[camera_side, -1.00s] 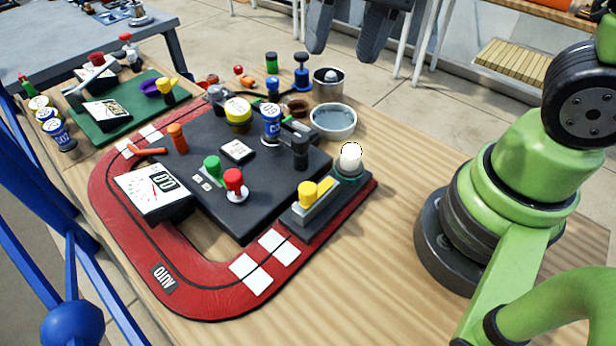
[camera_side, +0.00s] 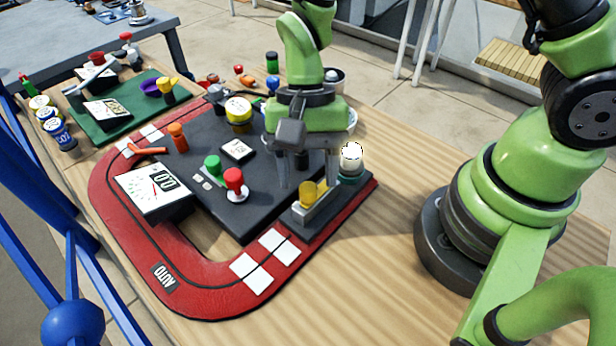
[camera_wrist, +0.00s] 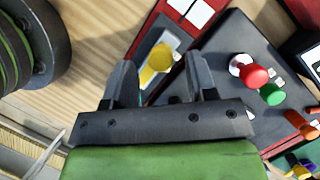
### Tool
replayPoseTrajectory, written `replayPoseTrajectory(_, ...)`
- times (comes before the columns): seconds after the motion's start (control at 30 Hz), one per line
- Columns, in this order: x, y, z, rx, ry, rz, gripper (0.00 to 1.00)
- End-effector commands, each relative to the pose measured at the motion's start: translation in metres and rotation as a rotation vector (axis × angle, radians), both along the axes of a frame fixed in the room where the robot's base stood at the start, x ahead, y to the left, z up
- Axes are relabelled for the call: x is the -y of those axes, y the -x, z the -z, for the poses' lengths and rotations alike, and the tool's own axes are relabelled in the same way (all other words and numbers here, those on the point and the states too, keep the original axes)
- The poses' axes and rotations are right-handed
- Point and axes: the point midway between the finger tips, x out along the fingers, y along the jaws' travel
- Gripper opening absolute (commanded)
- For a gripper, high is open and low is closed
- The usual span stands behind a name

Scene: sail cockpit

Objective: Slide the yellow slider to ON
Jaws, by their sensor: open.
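The yellow slider (camera_side: 308,191) stands on a grey slider block (camera_side: 309,222) at the near right corner of the dark panel, beside a white dome lamp (camera_side: 351,158). In the wrist view the yellow knob (camera_wrist: 158,58) shows ahead of and between the fingers. My gripper (camera_side: 306,195) is open, with its fingers pointing down just above and around the slider area. In the wrist view my gripper (camera_wrist: 165,72) has its two fingers apart with nothing clearly held. I cannot tell whether a finger touches the knob. No ON marking is legible.
Nearby on the dark panel are a red knob (camera_side: 234,183), a green knob (camera_side: 212,168) and an orange knob (camera_side: 177,138). A gauge box (camera_side: 152,188) stands at left on the red track (camera_side: 213,303). Bare wooden table (camera_side: 400,215) lies to the right.

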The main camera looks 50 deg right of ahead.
Motion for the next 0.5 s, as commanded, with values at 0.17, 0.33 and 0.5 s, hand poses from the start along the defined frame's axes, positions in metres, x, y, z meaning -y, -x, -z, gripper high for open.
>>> replayPoseTrajectory(0.17, -0.004, 0.004, 0.014, -0.001, 0.001, -0.001, 0.52)
replayPoseTrajectory(0.33, -0.005, 0.005, 0.016, 0.001, 0.001, 0.000, 0.52)
replayPoseTrajectory(0.5, -0.005, 0.005, 0.016, 0.001, 0.001, 0.000, 0.43)
